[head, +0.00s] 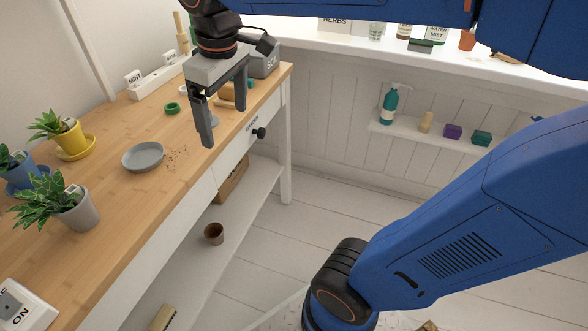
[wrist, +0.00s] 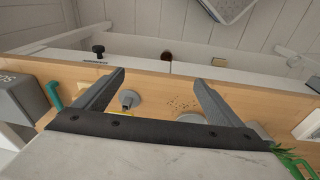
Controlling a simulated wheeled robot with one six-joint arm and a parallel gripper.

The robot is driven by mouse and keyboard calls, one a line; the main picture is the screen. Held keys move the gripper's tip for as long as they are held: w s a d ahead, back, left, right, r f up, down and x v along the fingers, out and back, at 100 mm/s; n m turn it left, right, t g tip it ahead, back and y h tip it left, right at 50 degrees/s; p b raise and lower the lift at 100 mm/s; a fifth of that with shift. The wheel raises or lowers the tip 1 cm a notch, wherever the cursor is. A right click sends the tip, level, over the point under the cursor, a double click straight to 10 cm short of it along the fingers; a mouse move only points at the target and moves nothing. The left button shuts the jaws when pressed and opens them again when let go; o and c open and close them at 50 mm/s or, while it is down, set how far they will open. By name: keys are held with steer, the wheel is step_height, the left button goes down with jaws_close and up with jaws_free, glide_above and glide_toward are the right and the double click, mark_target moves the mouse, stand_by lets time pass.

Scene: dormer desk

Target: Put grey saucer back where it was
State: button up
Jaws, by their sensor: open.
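The grey saucer (head: 143,157) lies flat and empty on the wooden desk, left of my gripper. My gripper (head: 224,125) points down above the desk's right part, fingers apart and empty. Its open fingers also show in the wrist view (wrist: 160,78).
A plant in a yellow pot stands on a yellow saucer (head: 77,153); a blue pot stands on a blue saucer (head: 25,185). Crumbs (head: 176,157) lie right of the grey saucer. An ON-marked switch box (head: 25,308) is front left.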

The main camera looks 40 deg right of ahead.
steer(key=s+d+f+m+t, duration=0.2)
steer(key=s+d+f+m, duration=0.4)
steer(key=s+d+f, duration=0.3)
steer(key=shift+s+d+f+t, duration=0.15)
steer(key=shift+s+f+t, duration=0.25)
steer(key=shift+s+f, duration=0.95)
